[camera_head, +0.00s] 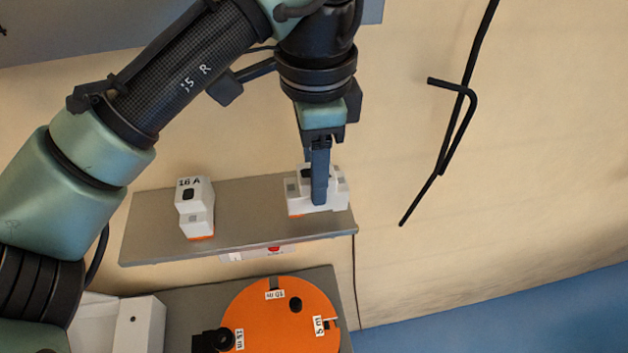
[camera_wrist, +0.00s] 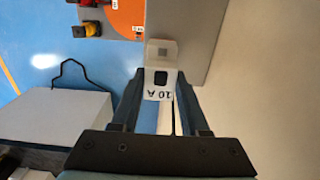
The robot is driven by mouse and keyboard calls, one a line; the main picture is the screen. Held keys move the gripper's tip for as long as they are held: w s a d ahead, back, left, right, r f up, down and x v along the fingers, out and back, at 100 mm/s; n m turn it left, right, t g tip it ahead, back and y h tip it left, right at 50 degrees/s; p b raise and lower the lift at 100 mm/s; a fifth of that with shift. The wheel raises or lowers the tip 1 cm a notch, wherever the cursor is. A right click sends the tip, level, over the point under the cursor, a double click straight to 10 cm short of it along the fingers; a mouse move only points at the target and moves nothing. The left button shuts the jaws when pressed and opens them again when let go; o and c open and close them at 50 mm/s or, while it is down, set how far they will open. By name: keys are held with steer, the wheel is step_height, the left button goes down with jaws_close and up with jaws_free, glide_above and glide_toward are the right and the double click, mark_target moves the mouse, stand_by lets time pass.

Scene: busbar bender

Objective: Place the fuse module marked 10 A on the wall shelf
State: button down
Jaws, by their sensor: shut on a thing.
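The white fuse module marked 10 A (camera_wrist: 162,57) is between my gripper's fingers in the wrist view, its label facing the camera. In the head view, my gripper (camera_head: 319,192) is shut on this white module (camera_head: 335,190), over the right end of the grey wall shelf (camera_head: 250,222). The fingers hide part of the module. Whether its underside touches the shelf I cannot tell. The fingers also show in the wrist view (camera_wrist: 160,92).
A white module marked 16 A (camera_head: 195,207) stands on the shelf's left part. The shelf between them is clear. Below is an orange disc (camera_head: 270,320) with labels. A bent black rod (camera_head: 455,110) shows against the wall at right.

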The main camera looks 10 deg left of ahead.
step_height(320, 180, down, 2)
steer(key=shift+s+d+f, duration=0.1)
steer(key=shift+f, duration=0.4)
steer(key=shift+f, duration=0.1)
steer(key=shift+c, duration=2)
jaws_free()
step_height(320, 180, up, 12)
steer(key=shift+r, duration=0.15)
